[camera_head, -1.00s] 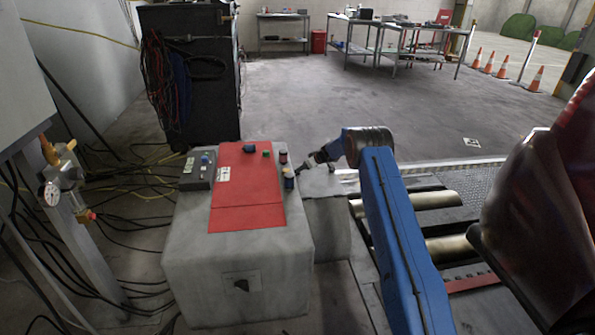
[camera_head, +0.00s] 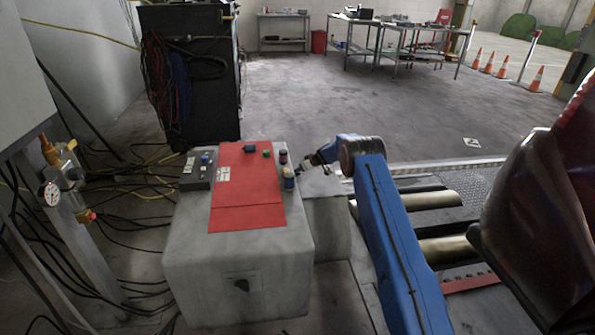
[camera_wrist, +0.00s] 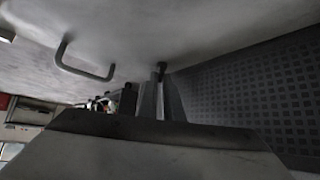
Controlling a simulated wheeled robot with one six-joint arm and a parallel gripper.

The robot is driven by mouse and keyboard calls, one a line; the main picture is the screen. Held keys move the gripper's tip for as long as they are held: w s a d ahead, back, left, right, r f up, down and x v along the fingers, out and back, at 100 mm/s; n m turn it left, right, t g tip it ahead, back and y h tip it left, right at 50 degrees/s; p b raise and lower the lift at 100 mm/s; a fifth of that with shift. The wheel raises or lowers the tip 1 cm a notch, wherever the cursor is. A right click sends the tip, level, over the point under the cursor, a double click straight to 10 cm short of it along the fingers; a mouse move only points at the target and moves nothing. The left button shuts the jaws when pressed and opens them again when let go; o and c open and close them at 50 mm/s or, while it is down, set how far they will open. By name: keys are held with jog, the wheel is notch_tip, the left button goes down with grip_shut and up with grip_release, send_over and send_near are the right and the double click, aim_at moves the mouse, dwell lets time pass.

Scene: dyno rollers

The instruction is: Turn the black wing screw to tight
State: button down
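A small black piece (camera_wrist: 161,67) shows at the top of the grey shape. It may be the black wing screw, but I cannot tell for sure, nor whether the gripper touches it.
The red panel (camera_head: 246,190) on the grey block carries several small knobs, with a grey control box (camera_head: 198,170) on its left. Metal rollers (camera_head: 445,247) and a dark red body (camera_head: 540,215) lie to the right. A metal handle (camera_wrist: 84,66) shows in the wrist view.

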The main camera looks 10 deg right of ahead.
jog(key=shift+a, duration=0.1)
jog(key=shift+s+a+m+t+h, duration=0.15)
jog(key=shift+m+t+h, duration=0.25)
jog(key=shift+m+h, duration=0.7)
jog(key=shift+m, duration=0.4)
jog(key=c, duration=1.9)
grip_release()
jog(key=shift+r, duration=0.1)
jog(key=shift+v, duration=8.65)
jog(key=shift+o, duration=0.5)
